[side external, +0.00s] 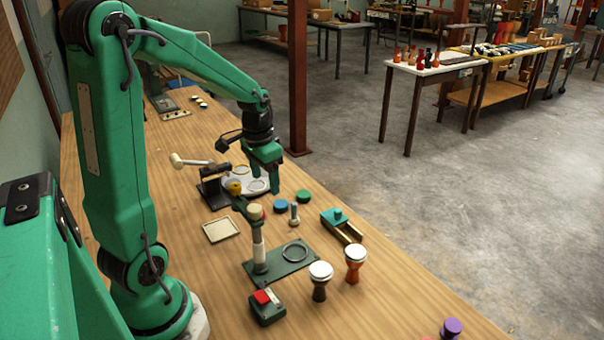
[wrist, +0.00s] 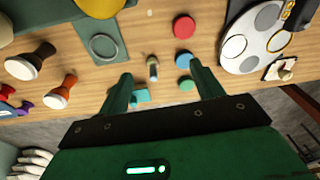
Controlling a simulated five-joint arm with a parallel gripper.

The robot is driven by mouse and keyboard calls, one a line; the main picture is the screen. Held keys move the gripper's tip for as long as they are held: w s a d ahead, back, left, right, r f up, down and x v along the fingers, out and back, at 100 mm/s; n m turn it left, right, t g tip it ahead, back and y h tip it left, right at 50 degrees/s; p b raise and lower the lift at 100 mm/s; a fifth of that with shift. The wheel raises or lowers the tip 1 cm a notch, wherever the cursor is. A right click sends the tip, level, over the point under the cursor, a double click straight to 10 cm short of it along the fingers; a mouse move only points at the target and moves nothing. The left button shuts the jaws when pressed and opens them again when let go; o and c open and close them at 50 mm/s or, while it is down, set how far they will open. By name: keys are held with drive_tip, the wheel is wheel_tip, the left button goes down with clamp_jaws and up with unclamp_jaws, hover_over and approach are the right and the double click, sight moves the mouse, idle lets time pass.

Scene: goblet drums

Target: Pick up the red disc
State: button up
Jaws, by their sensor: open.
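The red disc (wrist: 184,27) lies flat on the wooden table in the wrist view, near the top. In the side view it is mostly hidden behind the cream top of a post, with only some red showing. A blue disc (wrist: 183,60) and a green disc (wrist: 186,84) lie in a row with it; both also show in the side view, blue (side external: 280,207) and green (side external: 303,196). My gripper (wrist: 161,75) is open and empty, pointing down above the table. It also shows in the side view (side external: 264,183). The red disc lies beyond its fingertips.
A small grey-topped peg (wrist: 153,68) stands near the discs. A white palette-shaped plate (wrist: 250,40) lies close by. A green plate with a ring (side external: 280,266) carries the post (side external: 258,245). Two goblet drums, dark (side external: 320,283) and orange (side external: 354,265), stand near the table edge.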

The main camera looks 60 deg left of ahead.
drive_tip(key=shift+g+h, duration=0.3)
drive_tip(key=shift+g, duration=0.2)
drive_tip(key=a+f, duration=0.6)
drive_tip(key=shift+s, duration=0.1)
drive_tip(key=shift+f, duration=1.3)
drive_tip(key=shift+f, duration=2.6)
drive_tip(key=c, duration=1.1)
